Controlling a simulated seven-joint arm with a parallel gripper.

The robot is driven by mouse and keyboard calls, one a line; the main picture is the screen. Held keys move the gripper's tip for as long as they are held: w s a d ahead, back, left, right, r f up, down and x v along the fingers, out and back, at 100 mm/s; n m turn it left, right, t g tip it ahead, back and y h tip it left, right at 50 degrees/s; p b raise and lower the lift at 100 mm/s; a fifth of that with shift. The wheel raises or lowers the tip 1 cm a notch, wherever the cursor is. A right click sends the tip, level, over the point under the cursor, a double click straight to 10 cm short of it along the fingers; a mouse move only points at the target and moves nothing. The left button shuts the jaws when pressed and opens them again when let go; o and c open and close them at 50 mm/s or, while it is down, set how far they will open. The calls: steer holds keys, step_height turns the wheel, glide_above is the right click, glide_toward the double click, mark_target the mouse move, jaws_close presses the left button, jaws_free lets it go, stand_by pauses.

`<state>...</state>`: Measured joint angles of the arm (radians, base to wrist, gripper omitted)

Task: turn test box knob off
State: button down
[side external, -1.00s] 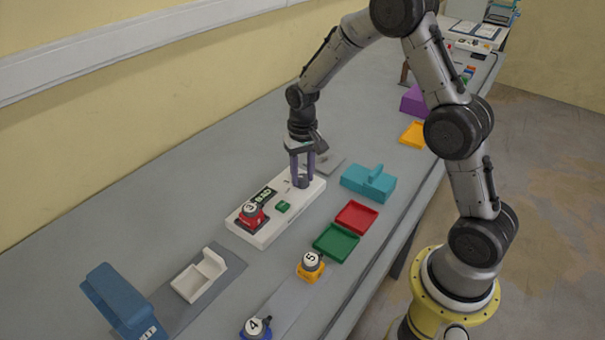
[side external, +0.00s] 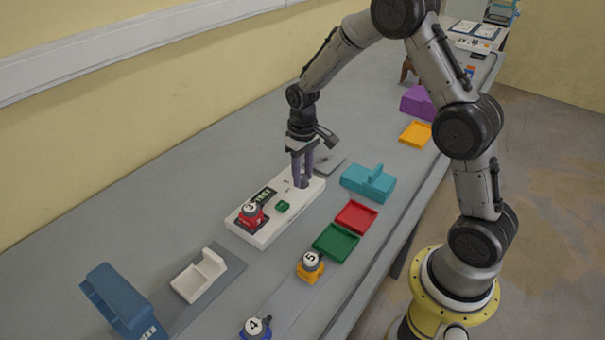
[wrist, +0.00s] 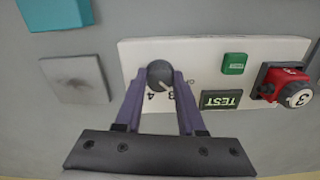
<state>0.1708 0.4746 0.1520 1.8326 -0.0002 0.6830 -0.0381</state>
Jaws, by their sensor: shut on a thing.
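The test box (side external: 262,236) is a long white box on the grey bench, also in the wrist view (wrist: 205,58). Its dark round knob (wrist: 160,74) is at the end away from the red socket piece marked 3. A light line on the knob slants toward the lower right. Figures 4 and 3 show printed around it; other marks are partly hidden by my fingers. My gripper (side external: 302,182) points down with its purple fingers shut on the knob, one on each side. The display (wrist: 228,100) reads TEST. A green button (wrist: 235,63) sits near it.
The red numbered piece (wrist: 290,87) is plugged into the box. Red (side external: 357,217) and green (side external: 336,242) trays and a teal block (side external: 369,182) lie beside the box. Yellow piece 5 (side external: 311,267) and blue piece 4 (side external: 256,329) stand nearer. A grey plate (wrist: 75,78) lies close to the knob end.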

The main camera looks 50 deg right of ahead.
mark_target(303, 177)
steer(key=shift+n, duration=2.3)
steer(key=c, duration=0.5)
jaws_free()
step_height(303, 177, up, 14)
